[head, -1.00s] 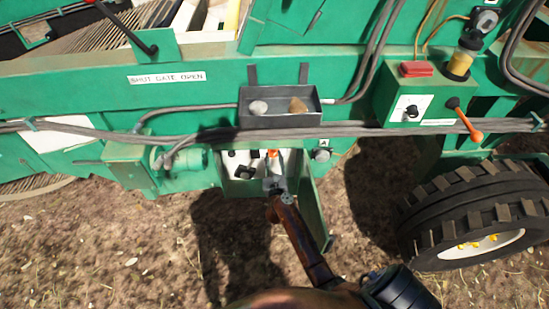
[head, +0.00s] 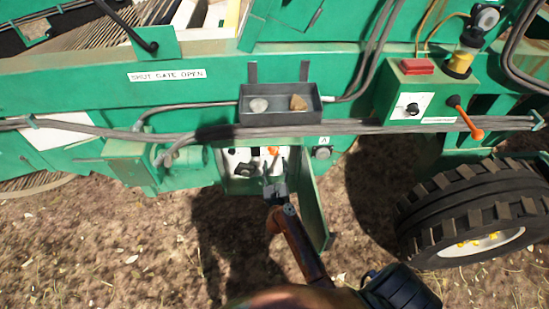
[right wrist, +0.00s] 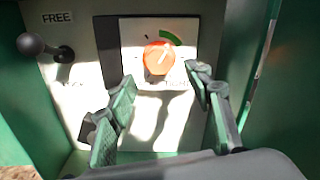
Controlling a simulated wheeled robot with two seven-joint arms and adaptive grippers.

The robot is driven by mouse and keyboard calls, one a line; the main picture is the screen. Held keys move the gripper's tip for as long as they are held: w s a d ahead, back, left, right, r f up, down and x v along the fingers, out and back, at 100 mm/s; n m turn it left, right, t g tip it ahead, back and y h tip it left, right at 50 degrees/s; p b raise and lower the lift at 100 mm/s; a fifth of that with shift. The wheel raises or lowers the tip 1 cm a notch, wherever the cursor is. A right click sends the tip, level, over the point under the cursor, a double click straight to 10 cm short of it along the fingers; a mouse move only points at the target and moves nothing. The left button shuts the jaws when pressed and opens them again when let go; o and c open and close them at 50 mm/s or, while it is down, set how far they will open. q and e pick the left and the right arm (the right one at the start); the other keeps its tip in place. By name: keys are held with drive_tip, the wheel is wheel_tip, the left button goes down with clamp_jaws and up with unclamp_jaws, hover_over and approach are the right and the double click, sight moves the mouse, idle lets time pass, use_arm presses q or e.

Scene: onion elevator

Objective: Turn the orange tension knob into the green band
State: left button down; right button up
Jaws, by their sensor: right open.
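The orange tension knob (right wrist: 159,58) sits on a white plate inside an open green box, and it also shows in the head view (head: 273,150). A white pointer line on it points up and to the right. The green band (right wrist: 171,36) is a short arc above and right of the knob. My right gripper (right wrist: 162,95) is open, its two fingers apart below and to either side of the knob, not gripping it. In the head view my right gripper (head: 272,172) reaches into the box from below. My left gripper is not in view.
A black-knobbed lever (right wrist: 32,45) marked FREE is left of the plate. The box's open door (head: 311,205) stands close on the right. Grey cables (head: 350,129) and a tray (head: 280,117) with small objects are just above the box. A tyre (head: 475,215) is farther right.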

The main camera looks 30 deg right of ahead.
drive_tip(key=v, duration=0.7)
idle(0.3)
